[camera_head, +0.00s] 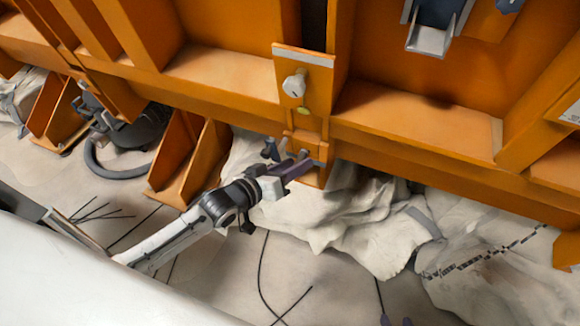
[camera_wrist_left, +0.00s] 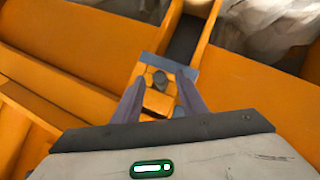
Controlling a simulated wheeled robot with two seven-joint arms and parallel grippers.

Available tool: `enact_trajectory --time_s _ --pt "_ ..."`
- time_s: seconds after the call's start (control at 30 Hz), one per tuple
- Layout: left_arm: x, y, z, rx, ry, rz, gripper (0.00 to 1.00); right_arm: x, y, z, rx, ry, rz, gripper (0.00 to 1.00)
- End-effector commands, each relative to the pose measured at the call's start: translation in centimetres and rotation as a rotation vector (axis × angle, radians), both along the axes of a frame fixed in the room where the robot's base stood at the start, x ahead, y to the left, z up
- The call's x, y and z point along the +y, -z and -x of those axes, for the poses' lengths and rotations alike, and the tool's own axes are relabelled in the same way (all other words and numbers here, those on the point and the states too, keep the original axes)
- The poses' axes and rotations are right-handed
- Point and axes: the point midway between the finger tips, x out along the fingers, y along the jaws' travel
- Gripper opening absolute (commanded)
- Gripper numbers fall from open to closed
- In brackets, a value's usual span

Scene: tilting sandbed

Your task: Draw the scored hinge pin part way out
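A dark grey pin head (camera_wrist_left: 160,80) stands on a small orange hinge block (camera_wrist_left: 158,103) in the left wrist view. I cannot make out any score marks on it. My left gripper (camera_head: 292,165) is at the low orange bracket (camera_head: 312,176) in the head view, and its dark fingers cover most of the pin there. In the wrist view the fingers of this gripper (camera_wrist_left: 162,98) are spread, one on each side of the block and pin; contact cannot be told.
Orange beams (camera_head: 420,140) run across the scene. Crumpled pale cloth (camera_head: 350,220) lies below. A grey bracket (camera_head: 432,38) hangs at upper right.

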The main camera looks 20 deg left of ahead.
Motion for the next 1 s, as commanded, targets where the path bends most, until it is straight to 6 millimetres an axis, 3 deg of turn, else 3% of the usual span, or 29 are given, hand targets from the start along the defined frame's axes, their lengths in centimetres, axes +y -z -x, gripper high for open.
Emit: enact_trajectory --time_s 0.1,0.33,1.0 --pt "0.0 0.0 0.0 0.000 0.000 0.000 0.37 0.0 0.0 0.0 0.001 0.000 0.000 0.31" --pt "0.0 0.0 0.0 0.000 0.000 0.000 0.00 0.0 0.0 0.0 0.001 0.001 0.001 0.31" --pt "0.1 0.0 1.2 -0.003 -0.001 0.001 0.00 -0.3 -0.5 0.1 0.002 0.004 0.002 0.31"
